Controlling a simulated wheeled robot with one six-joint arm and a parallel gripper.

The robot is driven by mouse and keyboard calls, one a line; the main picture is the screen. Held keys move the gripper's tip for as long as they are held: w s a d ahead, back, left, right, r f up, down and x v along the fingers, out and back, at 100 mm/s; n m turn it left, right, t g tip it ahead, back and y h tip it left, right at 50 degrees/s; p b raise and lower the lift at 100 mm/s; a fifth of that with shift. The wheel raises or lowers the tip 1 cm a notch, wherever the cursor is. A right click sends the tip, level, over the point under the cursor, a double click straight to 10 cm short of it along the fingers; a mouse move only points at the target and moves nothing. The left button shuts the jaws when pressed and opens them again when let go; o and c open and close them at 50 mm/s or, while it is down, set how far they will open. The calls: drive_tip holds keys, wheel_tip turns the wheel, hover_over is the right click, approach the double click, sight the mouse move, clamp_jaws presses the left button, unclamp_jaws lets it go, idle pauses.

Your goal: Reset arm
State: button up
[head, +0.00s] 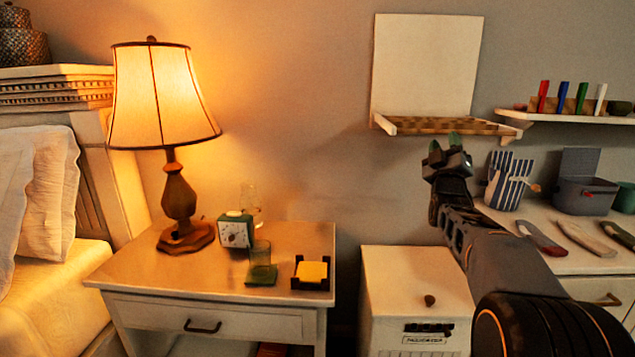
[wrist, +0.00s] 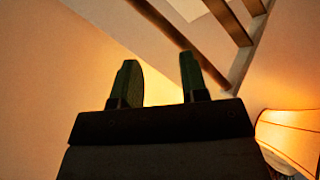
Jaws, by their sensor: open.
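My arm reaches up from the lower right of the head view. My gripper (head: 454,139) is raised in front of the wall, just below the wooden wall shelf. In the wrist view my gripper (wrist: 158,82) shows two dark green fingers standing apart, with nothing between them.
A wooden shelf (head: 450,126) is close to the gripper. A white cabinet (head: 415,280) stands below. A striped cup (head: 508,182) is at right.

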drive_tip(key=s+a+f+m+g+y+p, duration=0.25)
drive_tip(key=s+a+g+y+p, duration=0.25)
drive_tip(key=s+a+g+p, duration=0.55)
drive_tip(key=s+a+f+m+g+p, duration=0.1)
drive_tip(key=s+f+g+p, duration=0.1)
drive_tip(key=s, duration=0.5)
drive_tip(key=s+a+f+m+g+y+p, duration=0.1)
drive_tip(key=s+f+g+p, duration=0.1)
drive_tip(key=s+g+p, duration=0.3)
drive_tip(key=s+a+f+m+g+p, duration=0.1)
drive_tip(key=s+f+g+p, duration=0.2)
drive_tip(key=s, duration=0.7)
drive_tip(key=shift+s+a+g+y+p, duration=0.25)
drive_tip(key=shift+g+y+p, duration=0.1)
drive_tip(key=shift+p, duration=0.15)
